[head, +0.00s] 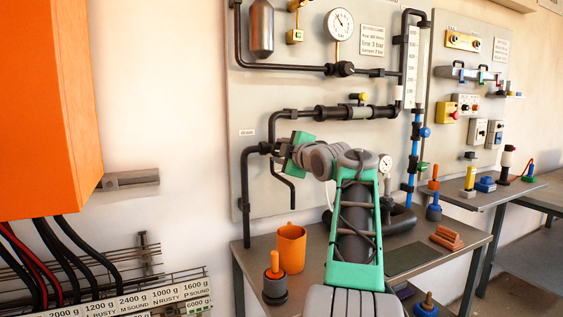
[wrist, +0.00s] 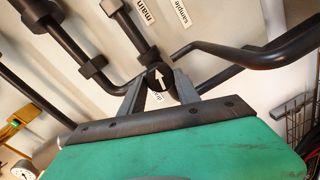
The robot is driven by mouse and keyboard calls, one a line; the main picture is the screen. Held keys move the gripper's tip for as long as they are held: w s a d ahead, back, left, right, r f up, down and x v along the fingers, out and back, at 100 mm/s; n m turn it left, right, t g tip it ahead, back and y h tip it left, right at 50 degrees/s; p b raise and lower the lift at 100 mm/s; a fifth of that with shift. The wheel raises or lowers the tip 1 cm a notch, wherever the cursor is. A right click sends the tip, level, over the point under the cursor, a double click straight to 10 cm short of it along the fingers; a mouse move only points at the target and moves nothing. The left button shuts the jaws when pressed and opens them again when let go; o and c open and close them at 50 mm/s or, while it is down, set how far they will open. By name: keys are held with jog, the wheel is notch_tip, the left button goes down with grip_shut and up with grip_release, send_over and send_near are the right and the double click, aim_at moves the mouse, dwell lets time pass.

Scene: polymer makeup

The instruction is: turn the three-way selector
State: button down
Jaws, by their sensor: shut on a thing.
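The three-way selector is a round black knob (wrist: 157,76) with a white arrow, on a black pipe junction in the wrist view. Labels "main" (wrist: 144,12) and "sample" (wrist: 184,13) stand on the panel beyond it; a third label (wrist: 155,97) is partly hidden between the fingers. My gripper (wrist: 160,84) is shut on the knob, one finger on each side. In the head view my gripper (head: 277,148) reaches the pipe junction (head: 264,147) at the panel's left; the knob itself is hidden there.
Black pipes (head: 246,195) run around the junction, and a bent spout (head: 288,186) hangs just below it. A pressure gauge (head: 340,24) sits higher on the panel. Below, a bench (head: 313,284) carries an orange mug (head: 291,247) and several small pieces.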

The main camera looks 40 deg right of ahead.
jog(key=shift+f+n+b, duration=0.1)
jog(key=shift+n+b, duration=0.6)
jog(key=shift+n, duration=0.2)
jog(key=shift+h, duration=0.3)
jog(key=c, duration=0.9)
grip_release()
jog(key=b+v, duration=0.1)
jog(key=v, duration=0.7)
jog(key=shift+w, duration=0.1)
